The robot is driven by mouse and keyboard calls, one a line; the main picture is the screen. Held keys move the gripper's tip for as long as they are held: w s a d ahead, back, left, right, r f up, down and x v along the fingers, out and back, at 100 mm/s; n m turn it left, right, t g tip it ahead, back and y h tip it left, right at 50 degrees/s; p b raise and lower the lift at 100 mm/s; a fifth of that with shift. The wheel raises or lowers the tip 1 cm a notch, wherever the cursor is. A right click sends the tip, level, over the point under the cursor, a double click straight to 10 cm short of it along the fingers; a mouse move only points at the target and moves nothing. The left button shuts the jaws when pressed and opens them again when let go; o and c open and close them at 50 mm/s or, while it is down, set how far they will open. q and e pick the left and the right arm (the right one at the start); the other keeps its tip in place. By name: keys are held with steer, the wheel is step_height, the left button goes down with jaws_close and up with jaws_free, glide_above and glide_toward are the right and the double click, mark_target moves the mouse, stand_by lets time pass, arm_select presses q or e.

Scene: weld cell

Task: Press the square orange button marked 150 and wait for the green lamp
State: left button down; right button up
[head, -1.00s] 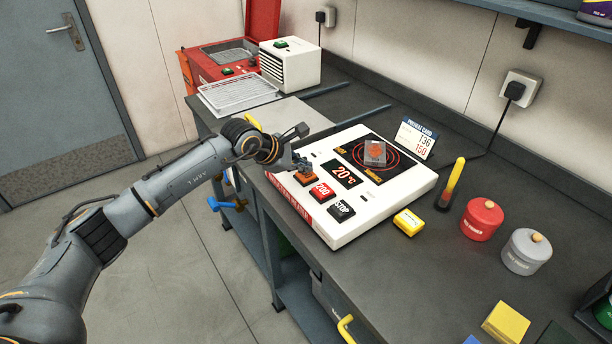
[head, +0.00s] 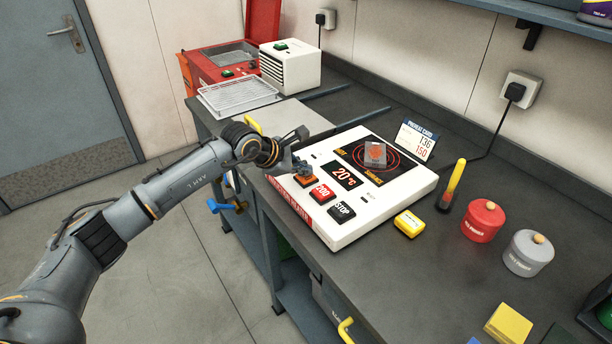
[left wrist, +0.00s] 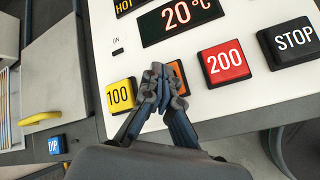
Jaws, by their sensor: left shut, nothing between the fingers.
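The white hot plate (head: 410,190) has a row of square buttons along its front. The orange button (head: 305,180) sits left of the red 200 button (head: 322,192); in the left wrist view its orange edge (left wrist: 179,76) shows behind my fingers, its number hidden. My left gripper (left wrist: 160,88) is shut and empty, its fingertips over the orange button; I cannot tell whether they touch it. In the head view the left gripper (head: 301,168) points down at that button. The display (head: 346,174) reads 20 °C. I see no lit green lamp on the panel. My right gripper is not in view.
The yellow 100 button (left wrist: 121,96) and black STOP button (left wrist: 291,40) flank the row. A small grey block (head: 376,154) lies on the ringed heating area. A yellow box (head: 409,223), red pot (head: 483,219) and grey pot (head: 528,252) stand to the right.

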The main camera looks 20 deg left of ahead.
mark_target(303, 177)
arm_select(q)
steer(key=shift+f, duration=0.3)
steer(key=shift+r, duration=1)
steer(key=shift+r, duration=0.1)
steer(key=shift+r+p, duration=1.35)
steer(key=shift+r, duration=1.1)
